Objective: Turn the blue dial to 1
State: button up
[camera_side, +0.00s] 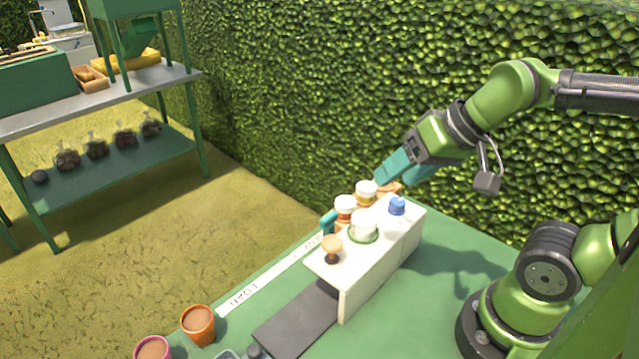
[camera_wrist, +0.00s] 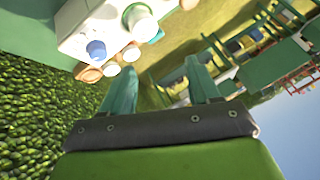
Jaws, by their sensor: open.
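The blue dial (camera_side: 397,206) sits on the top of a white box (camera_side: 376,276), near its far right end in the side view. It also shows in the wrist view (camera_wrist: 96,50), at the upper left. Its markings are too small to read. My gripper (camera_side: 391,172) is above and behind the dial, apart from it. In the wrist view its two teal fingers (camera_wrist: 160,85) are spread with nothing between them.
A white cup-like part (camera_side: 364,226) and a tan knob (camera_side: 331,246) stand on the box. White-lidded jars (camera_side: 345,207) stand behind it. Orange (camera_side: 198,326) and pink (camera_side: 153,349) pots are at the front left. A hedge (camera_side: 300,100) rises behind the green table (camera_side: 440,270).

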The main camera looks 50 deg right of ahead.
jog(key=w+d+m+g, duration=0.1)
jog(key=w+d+g, duration=0.2)
jog(key=w+d, duration=0.15)
jog(key=m+g, duration=0.3)
jog(key=g, duration=0.2)
send_near(398, 201)
jog(key=w+d+r, duration=0.3)
jog(key=w, duration=0.1)
jog(key=d+r+g, duration=0.2)
jog(key=shift+m+y, duration=0.4)
jog(key=shift+y, duration=0.2)
jog(key=x, duration=0.5)
jog(key=a+x, duration=0.1)
jog(key=x, duration=0.4)
jog(key=a+x, duration=0.1)
jog(key=x, duration=0.4)
jog(key=shift+s+r, duration=0.2)
jog(key=shift+s, duration=0.15)
jog(key=shift+c, duration=0.2)
jog(key=c, duration=1)
